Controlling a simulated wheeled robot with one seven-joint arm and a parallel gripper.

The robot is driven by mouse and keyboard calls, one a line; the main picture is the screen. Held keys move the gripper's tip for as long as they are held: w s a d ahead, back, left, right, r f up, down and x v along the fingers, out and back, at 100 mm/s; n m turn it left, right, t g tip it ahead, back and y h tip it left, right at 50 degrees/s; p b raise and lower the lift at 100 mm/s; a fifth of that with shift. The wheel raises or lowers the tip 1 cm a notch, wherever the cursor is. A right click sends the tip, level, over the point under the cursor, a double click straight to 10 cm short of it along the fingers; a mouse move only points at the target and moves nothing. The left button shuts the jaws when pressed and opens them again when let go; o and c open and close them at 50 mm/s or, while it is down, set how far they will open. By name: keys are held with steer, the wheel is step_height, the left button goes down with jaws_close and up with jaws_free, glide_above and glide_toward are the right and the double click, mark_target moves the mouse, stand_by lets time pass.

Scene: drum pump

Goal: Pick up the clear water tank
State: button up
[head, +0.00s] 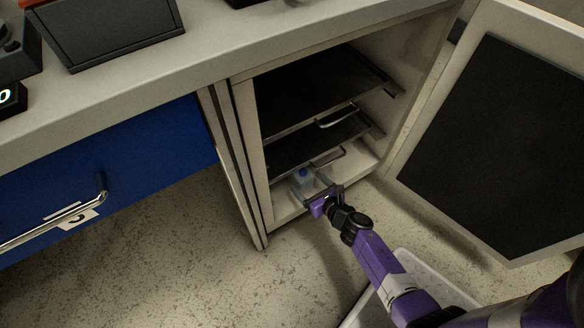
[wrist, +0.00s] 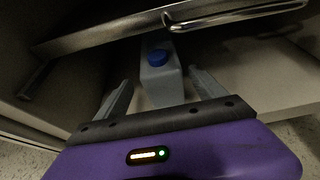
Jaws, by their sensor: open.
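The clear water tank (head: 301,182) is a small translucent box-shaped container with a blue cap, standing on the floor of the open cabinet. In the wrist view the tank (wrist: 160,84) is upright and straight ahead, its blue cap near its top. My gripper (head: 318,192) is at the cabinet's front opening, low down, close in front of the tank. In the wrist view my gripper (wrist: 160,82) is open, with one finger on each side of the tank's near part. I see no contact between fingers and tank. The palm hides the nearest floor.
Two dark pull-out shelves with metal handles (head: 328,158) are above the tank, the lower one close over it. The cabinet door (head: 495,145) stands open to the right. A blue drawer (head: 110,170) is at left. A white tray (head: 440,285) lies beneath my arm.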

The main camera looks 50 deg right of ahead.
steer(key=b+x, duration=0.1)
steer(key=x, duration=0.2)
steer(key=b+x, duration=0.1)
steer(key=x, duration=0.3)
steer(key=shift+w+d, duration=0.3)
steer(key=shift+r, duration=0.1)
jaws_close()
